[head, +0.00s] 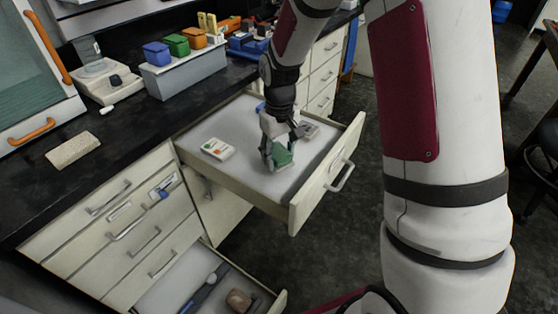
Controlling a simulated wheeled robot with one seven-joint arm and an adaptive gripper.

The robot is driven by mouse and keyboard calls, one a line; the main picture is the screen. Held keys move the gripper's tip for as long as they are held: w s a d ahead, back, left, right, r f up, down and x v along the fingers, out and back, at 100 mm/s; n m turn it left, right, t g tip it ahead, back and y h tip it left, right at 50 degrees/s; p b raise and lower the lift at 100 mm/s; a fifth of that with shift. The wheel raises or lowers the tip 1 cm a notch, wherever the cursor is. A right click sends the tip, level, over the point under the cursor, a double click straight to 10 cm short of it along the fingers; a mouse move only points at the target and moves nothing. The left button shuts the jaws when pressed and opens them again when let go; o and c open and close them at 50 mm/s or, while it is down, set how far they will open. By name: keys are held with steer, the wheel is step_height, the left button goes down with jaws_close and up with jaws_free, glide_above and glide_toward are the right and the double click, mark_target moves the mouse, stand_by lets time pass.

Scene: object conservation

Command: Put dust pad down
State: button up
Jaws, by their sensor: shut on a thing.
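The dust pad (282,154), a small green piece with a pale lower edge, is between the fingers of my gripper (280,158). My gripper points down into the open upper drawer (245,177) and is shut on the pad. The pad is low over the drawer's pale floor; I cannot tell whether it touches it. The fingers hide part of the pad.
A white packet (217,149) lies at the drawer's left, and a grey item (309,130) lies behind my gripper. A lower drawer (180,290) is also open, holding a dark-handled tool and a brown lump. A beige pad (73,150) lies on the black counter.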

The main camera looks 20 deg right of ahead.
mark_target(279, 152)
steer(key=shift+f, duration=1.3)
steer(key=shift+f, duration=0.1)
steer(key=o, duration=1)
steer(key=shift+f, duration=0.1)
steer(key=shift+o, duration=0.2)
step_height(279, 152, up, 13)
steer(key=shift+f+p, duration=0.2)
steer(key=shift+p, duration=0.5)
steer(key=s+r+m+t, duration=0.1)
steer(key=s+r, duration=0.6)
steer(key=s, duration=0.4)
steer(key=s+r+m+t, duration=0.1)
steer(key=s+r, duration=0.6)
steer(key=s, duration=0.5)
steer(key=s+f, duration=0.1)
steer(key=s, duration=0.8)
steer(key=shift+f+m, duration=0.3)
